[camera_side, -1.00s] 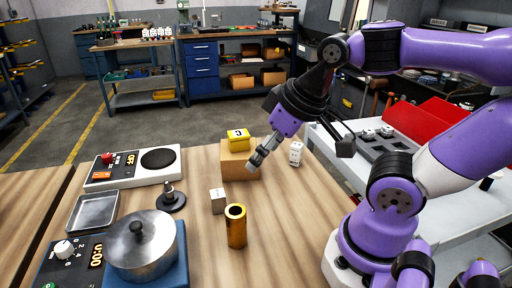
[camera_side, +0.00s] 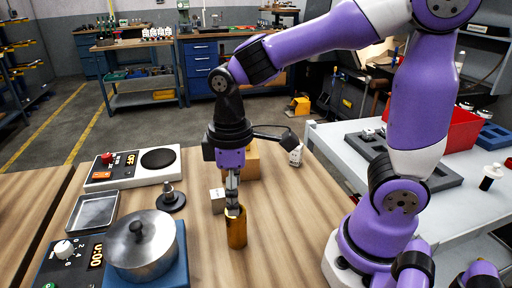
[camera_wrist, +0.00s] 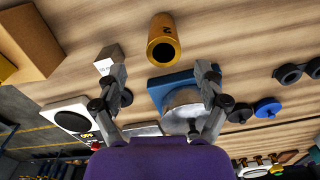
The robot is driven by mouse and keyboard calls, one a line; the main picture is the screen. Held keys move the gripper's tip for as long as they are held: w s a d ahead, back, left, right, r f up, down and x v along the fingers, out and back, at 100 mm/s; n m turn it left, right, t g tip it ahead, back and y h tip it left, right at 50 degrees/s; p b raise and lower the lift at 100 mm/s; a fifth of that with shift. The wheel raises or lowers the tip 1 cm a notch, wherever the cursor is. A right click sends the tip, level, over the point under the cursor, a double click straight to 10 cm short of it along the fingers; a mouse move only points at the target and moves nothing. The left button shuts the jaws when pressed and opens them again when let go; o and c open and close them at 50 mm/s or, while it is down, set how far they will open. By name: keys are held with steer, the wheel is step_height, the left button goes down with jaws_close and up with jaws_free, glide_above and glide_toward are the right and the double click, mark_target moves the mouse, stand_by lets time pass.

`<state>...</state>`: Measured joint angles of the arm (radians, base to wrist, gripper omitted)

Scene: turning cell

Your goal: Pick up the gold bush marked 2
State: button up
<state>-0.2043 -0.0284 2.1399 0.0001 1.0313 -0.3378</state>
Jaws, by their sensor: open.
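The gold bush (camera_side: 236,232) stands upright on the wooden bench in the side view. In the wrist view the gold bush (camera_wrist: 163,42) shows a dark 2 on its side and its open end, beyond my fingertips. My gripper (camera_side: 232,208) points down at the top of the bush in the side view and overlaps its rim there; I cannot tell whether it touches. In the wrist view my gripper (camera_wrist: 160,75) has its two fingers wide apart, with nothing held between them.
A small pale block (camera_side: 217,201) stands close left of the bush. A cardboard box (camera_side: 253,160) is behind my gripper. A steel pot (camera_side: 142,245) on a blue base, a black-based post (camera_side: 171,197) and a metal tray (camera_side: 92,212) are to the left. Bench right of the bush is clear.

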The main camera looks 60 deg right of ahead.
mark_target(236, 227)
step_height(236, 227, down, 9)
steer(key=shift+s+a+f, duration=0.15)
jaws_close()
